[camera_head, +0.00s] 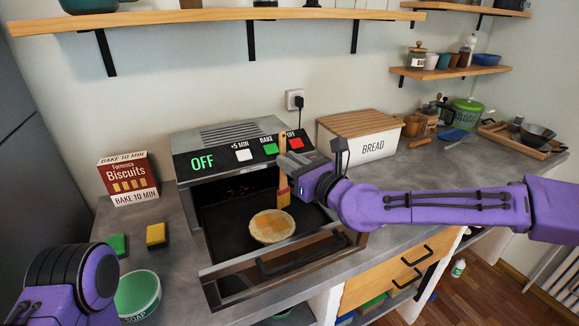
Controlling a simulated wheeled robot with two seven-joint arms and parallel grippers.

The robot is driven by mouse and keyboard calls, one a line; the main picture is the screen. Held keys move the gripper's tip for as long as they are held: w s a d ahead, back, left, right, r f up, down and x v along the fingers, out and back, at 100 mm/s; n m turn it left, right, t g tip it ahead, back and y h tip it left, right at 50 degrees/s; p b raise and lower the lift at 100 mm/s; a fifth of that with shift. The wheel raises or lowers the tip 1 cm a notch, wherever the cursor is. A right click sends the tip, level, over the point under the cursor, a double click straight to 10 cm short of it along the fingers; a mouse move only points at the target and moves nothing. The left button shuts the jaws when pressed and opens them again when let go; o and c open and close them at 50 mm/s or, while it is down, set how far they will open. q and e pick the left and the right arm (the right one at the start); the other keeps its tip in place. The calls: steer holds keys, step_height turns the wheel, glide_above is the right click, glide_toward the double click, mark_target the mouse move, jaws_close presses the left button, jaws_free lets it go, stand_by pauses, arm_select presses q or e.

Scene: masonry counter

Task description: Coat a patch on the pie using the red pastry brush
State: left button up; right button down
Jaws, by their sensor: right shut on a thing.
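The pie (272,229) is round and pale, with an orange-tan patterned top, and lies on the dark surface inside the open oven (225,222). My right gripper (284,163) comes in from the right and is shut on the pastry brush (284,192). The brush is upright, its handle rising above the jaws and its reddish-orange lower part hanging down. Its lower end is by the pie's far right edge; I cannot tell whether it touches. Only a purple link of my left arm shows at the lower left; its gripper is out of view.
The oven's door (290,262) is down at the front. Its panel reads OFF. A biscuits box (128,180), green sponge (117,245), yellow sponge (156,235) and soap tub (138,295) stand left. A bread box (366,146) stands behind my right arm.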

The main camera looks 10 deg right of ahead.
mark_target(284, 138)
step_height(284, 138, up, 4)
steer(key=shift+w+f+p, duration=0.1)
steer(key=shift+f+p, duration=0.15)
steer(key=shift+p, duration=0.8)
steer(key=shift+r+p, duration=0.4)
steer(key=shift+r, duration=0.2)
